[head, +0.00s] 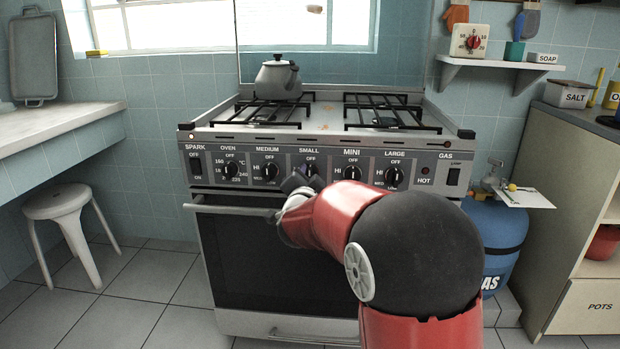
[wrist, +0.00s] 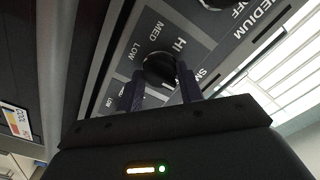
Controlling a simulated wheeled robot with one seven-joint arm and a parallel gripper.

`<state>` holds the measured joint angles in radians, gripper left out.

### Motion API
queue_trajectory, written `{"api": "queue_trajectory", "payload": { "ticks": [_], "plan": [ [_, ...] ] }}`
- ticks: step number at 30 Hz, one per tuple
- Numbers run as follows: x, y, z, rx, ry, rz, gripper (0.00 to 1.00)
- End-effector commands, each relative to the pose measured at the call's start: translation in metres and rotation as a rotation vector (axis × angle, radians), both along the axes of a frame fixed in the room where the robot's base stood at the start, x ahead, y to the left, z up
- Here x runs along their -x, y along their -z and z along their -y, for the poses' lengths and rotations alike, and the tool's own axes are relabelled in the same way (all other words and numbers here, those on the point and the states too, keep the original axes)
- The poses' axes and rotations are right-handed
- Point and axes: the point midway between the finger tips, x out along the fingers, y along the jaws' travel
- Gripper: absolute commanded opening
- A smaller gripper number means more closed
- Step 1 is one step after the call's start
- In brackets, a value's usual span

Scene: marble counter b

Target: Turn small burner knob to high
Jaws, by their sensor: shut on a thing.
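The small burner knob (head: 309,168) is a dark round knob under the SMALL label on the stove's front panel, in the middle of the row. It also shows in the wrist view (wrist: 158,66), beside HI, MED and LOW markings. My gripper (head: 297,181) is at this knob from below and in front. In the wrist view its two dark fingers (wrist: 158,84) are shut on the knob, one on each side. The fingers and my wrist hide part of the knob, and I cannot tell which mark its pointer faces.
The medium knob (head: 270,171) is close on the left and the mini knob (head: 352,173) close on the right. The oven door handle (head: 235,211) runs below the panel. A grey kettle (head: 277,79) stands on the left rear of the stove top.

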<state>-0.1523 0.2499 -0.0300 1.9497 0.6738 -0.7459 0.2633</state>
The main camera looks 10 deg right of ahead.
Motion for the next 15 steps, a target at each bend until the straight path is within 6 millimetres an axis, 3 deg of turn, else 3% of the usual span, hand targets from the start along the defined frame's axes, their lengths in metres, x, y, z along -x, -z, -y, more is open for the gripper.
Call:
{"api": "queue_trajectory", "payload": {
  "ticks": [9, 15],
  "plan": [
    [-0.0033, -0.0001, 0.0012, 0.007, 0.001, -0.003, 0.24],
    [-0.0041, -0.003, 0.001, 0.192, -0.001, -0.063, 0.24]
  ]
}}
